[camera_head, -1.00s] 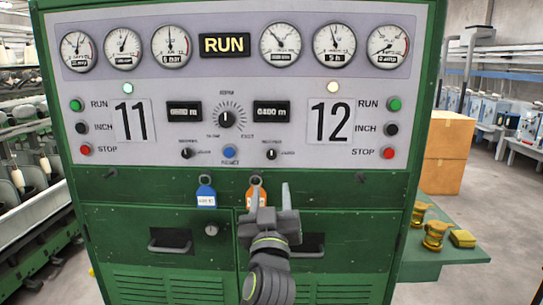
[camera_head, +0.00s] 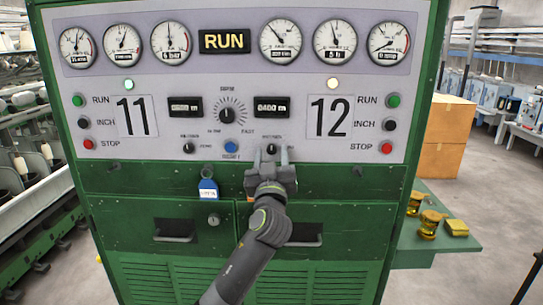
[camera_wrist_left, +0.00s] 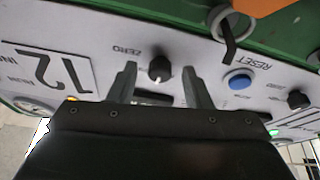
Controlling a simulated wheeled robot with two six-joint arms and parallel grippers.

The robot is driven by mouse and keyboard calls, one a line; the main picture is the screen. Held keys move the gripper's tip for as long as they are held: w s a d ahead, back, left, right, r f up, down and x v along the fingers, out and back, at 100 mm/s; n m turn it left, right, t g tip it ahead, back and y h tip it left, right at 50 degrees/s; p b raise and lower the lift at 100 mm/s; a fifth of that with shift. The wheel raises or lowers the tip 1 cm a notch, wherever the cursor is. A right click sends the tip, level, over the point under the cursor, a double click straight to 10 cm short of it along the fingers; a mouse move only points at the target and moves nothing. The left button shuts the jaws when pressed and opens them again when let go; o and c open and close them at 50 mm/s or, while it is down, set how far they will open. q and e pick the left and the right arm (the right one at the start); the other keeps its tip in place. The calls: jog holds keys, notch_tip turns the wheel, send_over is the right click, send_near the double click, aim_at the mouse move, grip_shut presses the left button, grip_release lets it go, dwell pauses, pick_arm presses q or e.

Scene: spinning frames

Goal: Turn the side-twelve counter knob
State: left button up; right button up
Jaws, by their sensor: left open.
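The side-twelve counter knob (camera_head: 271,149) is a small black knob low on the grey panel, left of the big "12" and below the right counter window (camera_head: 271,106). In the left wrist view the knob (camera_wrist_left: 159,69) shows upside down, with the word ZERO beside it. My left gripper (camera_head: 270,157) is open in front of the panel. In the left wrist view its fingers (camera_wrist_left: 160,78) stand on either side of the knob, apart from it. I cannot tell how far the fingertips are from the panel. My right gripper is out of view.
The blue reset button (camera_head: 231,146) and the side-eleven knob (camera_head: 188,148) sit to the left. A ring with an orange tag (camera_wrist_left: 262,5) hangs near the gripper. A blue tag (camera_head: 208,189) hangs below the panel. Bobbins lie on a green side shelf (camera_head: 445,249).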

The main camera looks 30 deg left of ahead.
pick_arm(q)
grip_shut()
